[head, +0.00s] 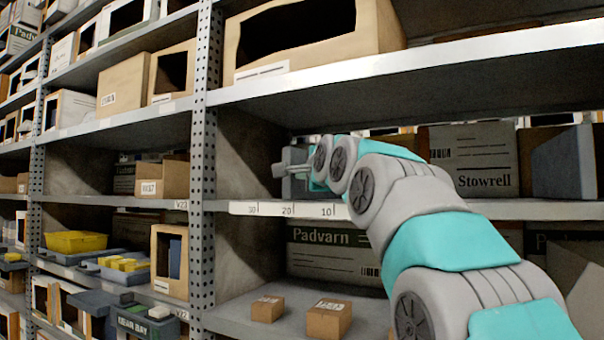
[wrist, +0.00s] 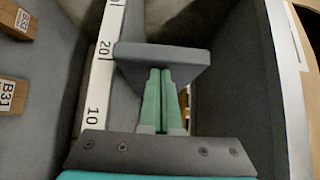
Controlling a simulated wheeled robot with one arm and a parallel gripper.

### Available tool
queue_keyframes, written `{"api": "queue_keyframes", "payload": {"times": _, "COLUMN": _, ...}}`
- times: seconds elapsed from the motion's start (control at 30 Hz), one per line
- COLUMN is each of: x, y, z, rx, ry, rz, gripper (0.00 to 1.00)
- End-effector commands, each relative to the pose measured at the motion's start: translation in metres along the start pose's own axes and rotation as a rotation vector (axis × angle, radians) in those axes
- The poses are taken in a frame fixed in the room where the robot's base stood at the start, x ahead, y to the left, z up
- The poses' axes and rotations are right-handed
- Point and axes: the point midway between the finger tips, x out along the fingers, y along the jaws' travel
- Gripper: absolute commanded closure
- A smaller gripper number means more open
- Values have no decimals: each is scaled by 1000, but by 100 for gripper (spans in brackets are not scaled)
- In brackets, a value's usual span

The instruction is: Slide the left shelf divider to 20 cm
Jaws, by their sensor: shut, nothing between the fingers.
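The left shelf divider (wrist: 160,62) is a grey slab across the tips of my gripper in the wrist view. Its left end is close to the 20 mark on the white scale strip (wrist: 100,75). In the head view the divider (head: 297,188) is small and partly hidden by my gripper (head: 281,170). The scale strip there (head: 270,208) reads 30, 20, 10 from left to right. My gripper (wrist: 161,72) is shut and empty. Its green fingers point at the divider's near face and appear to touch it; the exact contact cannot be told.
A rack post (head: 203,150) stands left of the bay. A Stowrell box (head: 470,150) and a blue-grey panel (head: 560,165) are to the right on the same shelf. Small cartons (head: 328,318) sit on the shelf below. The shelf left of the divider looks clear.

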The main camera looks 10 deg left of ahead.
Motion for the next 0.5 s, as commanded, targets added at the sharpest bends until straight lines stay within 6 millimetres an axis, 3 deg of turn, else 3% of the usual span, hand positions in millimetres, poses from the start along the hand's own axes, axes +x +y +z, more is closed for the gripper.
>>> {"api": "queue_keyframes", "payload": {"times": 0.27, "x": -8, "y": 1, "z": -11, "rx": 2, "ry": 2, "rz": 0, "gripper": 100}}
{"api": "queue_keyframes", "payload": {"times": 0.43, "x": -27, "y": 2, "z": -35, "rx": 3, "ry": 4, "rz": -1, "gripper": 100}}
{"api": "queue_keyframes", "payload": {"times": 0.5, "x": -39, "y": -1, "z": -32, "rx": 0, "ry": 3, "rz": -3, "gripper": 100}}
